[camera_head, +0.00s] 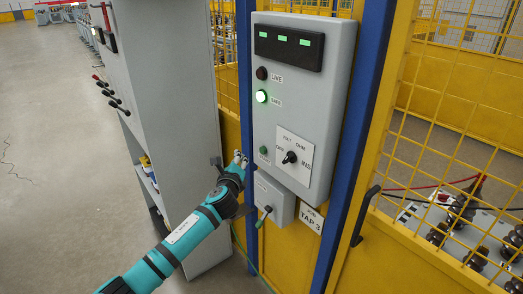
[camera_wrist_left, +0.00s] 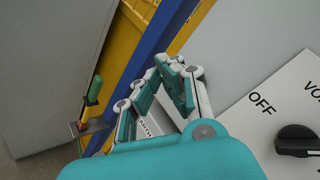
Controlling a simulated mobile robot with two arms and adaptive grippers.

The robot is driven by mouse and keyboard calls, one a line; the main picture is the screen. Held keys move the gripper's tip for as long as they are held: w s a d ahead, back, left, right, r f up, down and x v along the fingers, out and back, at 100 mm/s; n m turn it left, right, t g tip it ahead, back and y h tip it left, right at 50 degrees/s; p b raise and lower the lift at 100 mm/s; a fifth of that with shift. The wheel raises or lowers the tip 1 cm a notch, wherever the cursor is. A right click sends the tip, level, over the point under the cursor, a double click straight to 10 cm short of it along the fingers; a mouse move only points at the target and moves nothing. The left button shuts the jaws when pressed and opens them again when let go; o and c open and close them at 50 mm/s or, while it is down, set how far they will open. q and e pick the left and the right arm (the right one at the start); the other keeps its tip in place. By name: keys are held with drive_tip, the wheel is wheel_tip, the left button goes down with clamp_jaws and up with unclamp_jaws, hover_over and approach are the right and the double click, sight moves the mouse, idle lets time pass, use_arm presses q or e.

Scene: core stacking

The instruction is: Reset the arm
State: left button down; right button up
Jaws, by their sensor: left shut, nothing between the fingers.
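My left arm, teal with dark bands, reaches in from the bottom left in the head view. My left gripper (camera_head: 239,158) is shut and empty at the left edge of a grey control panel (camera_head: 309,92). In the left wrist view its white and teal fingers (camera_wrist_left: 170,64) come together in front of the panel, with a teal part of the hand at the bottom. I cannot tell whether the fingertips touch the panel. The black rotary knob (camera_head: 290,157) sits on a white dial plate right of the gripper; it also shows in the left wrist view (camera_wrist_left: 298,140). My right gripper is in neither view.
A tall grey cabinet (camera_head: 178,90) stands close left of my gripper. Blue posts (camera_head: 365,95) and a yellow mesh fence (camera_head: 455,85) flank the panel. A green-handled tool (camera_wrist_left: 93,90) sits in a bracket. Open floor (camera_head: 60,170) lies at the left.

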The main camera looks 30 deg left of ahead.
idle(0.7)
use_arm(q)
drive_tip(key=s+d+f+n+g+h, duration=0.1)
drive_tip(key=s+f+n+g, duration=0.15)
drive_tip(key=f, duration=0.85)
drive_tip(key=s+d+f+n+g+h, duration=0.1)
drive_tip(key=s+f, duration=0.2)
drive_tip(key=f, duration=0.7)
drive_tip(key=s+d+f+n+g+h+b, duration=0.1)
drive_tip(key=s+d+f+n+g, duration=0.15)
drive_tip(key=s+f, duration=0.65)
drive_tip(key=s+d+f+n+g+h, duration=0.1)
drive_tip(key=s+d+f+n+g, duration=0.3)
drive_tip(key=f, duration=0.8)
drive_tip(key=s+d+f+n+g+h, duration=0.1)
drive_tip(key=s+d+f+n, duration=0.2)
drive_tip(key=s, duration=1)
drive_tip(key=s+d+f+n+g+h, duration=0.1)
drive_tip(key=s+d+f+n+g, duration=0.1)
drive_tip(key=s+f, duration=0.8)
drive_tip(key=s+d+f+n+g, duration=0.1)
drive_tip(key=s+d+f+n, duration=0.3)
drive_tip(key=s, duration=1.4)
wheel_tip(320, 180, down, 2)
drive_tip(key=d, duration=0.2)
drive_tip(key=shift+d+f+g+h+b, duration=0.25)
drive_tip(key=shift+d+g+h+b, duration=0.1)
drive_tip(key=shift+g+h+b, duration=0.05)
drive_tip(key=shift+w, duration=0.1)
